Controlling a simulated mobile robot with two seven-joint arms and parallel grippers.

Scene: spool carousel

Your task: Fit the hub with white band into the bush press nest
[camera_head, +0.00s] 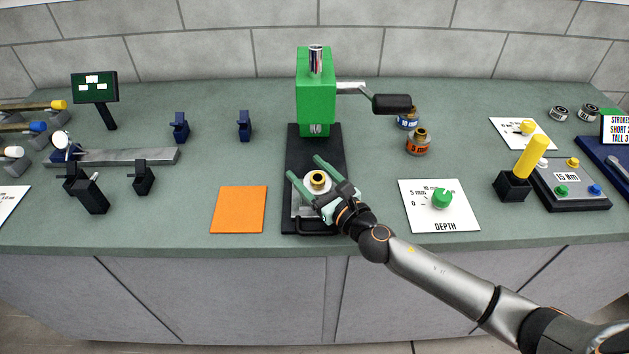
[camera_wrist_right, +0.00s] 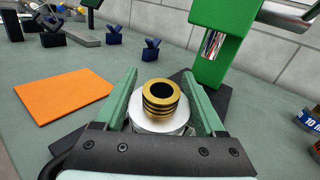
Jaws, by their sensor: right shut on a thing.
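The bush press (camera_head: 316,100) is green and stands on a dark base (camera_head: 338,140). A metal slide plate (camera_head: 301,209) with a front handle lies at the front of this base. My right gripper (camera_head: 304,166) is over the plate, its green fingers on either side of a pale round hub (camera_head: 308,189). A brass, ribbed ring (camera_head: 318,179) sits upright on top of the hub. In the right wrist view the hub (camera_wrist_right: 160,125) is gripped between the fingers, with the ring (camera_wrist_right: 161,98) above it. The nest is hidden under the hub, so I cannot tell whether the hub is seated. My left gripper is out of view.
An orange mat (camera_head: 239,209) lies left of the press. A white DEPTH card (camera_head: 425,218) with a green knob lies to the right. The press lever (camera_head: 391,103) sticks out right, above blue and orange bush pots (camera_head: 418,146). Dark stands (camera_head: 143,178) are at left.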

